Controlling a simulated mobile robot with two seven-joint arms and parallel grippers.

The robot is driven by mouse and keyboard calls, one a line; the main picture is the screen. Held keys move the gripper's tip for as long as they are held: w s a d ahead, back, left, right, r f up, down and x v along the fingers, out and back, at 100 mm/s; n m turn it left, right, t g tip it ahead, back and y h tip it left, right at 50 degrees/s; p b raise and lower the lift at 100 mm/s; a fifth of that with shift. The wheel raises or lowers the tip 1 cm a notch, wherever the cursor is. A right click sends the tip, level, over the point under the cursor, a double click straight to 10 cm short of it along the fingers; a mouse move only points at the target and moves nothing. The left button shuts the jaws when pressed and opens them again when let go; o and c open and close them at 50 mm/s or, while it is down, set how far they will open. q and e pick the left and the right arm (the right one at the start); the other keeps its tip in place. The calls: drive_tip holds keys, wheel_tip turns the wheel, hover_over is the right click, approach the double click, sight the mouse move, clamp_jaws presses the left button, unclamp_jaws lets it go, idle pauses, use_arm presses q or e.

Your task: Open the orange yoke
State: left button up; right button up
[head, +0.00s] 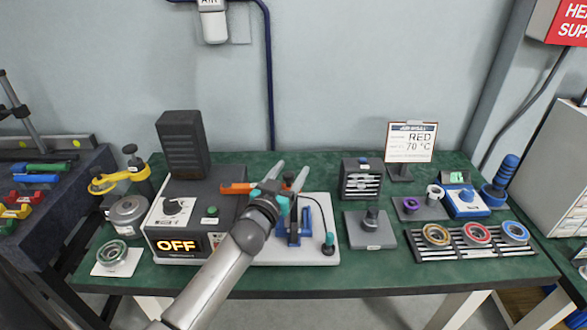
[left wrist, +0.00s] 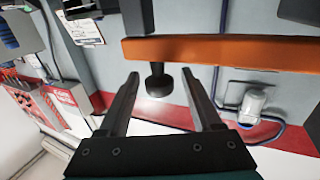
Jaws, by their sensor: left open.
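The orange yoke (head: 238,187) is a bar above the blue stand (head: 294,228) on the white plate, partly hidden by my left gripper. In the left wrist view the orange yoke (left wrist: 225,52) crosses the upper part of the picture. A dark cylinder with a round dark knob (left wrist: 157,82) at its end passes behind the bar. My left gripper (head: 289,172) is open with its fingers pointing up and away at the yoke. Its two fingers (left wrist: 165,82) stand apart below the bar in the wrist view, with nothing visibly gripped. Contact with the yoke cannot be told. My right gripper is not in view.
A control box (head: 190,213) reading OFF stands left of the white plate (head: 262,256). A yellow-handled device (head: 112,181) is at far left. A dark block with a post (head: 369,231) and a rack of rings (head: 472,246) lie to the right. The green table front is clear.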

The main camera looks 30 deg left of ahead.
use_arm(q)
drive_tip(key=shift+w+a, duration=0.15)
drive_tip(key=shift+w, duration=0.9)
clamp_jaws()
idle(0.8)
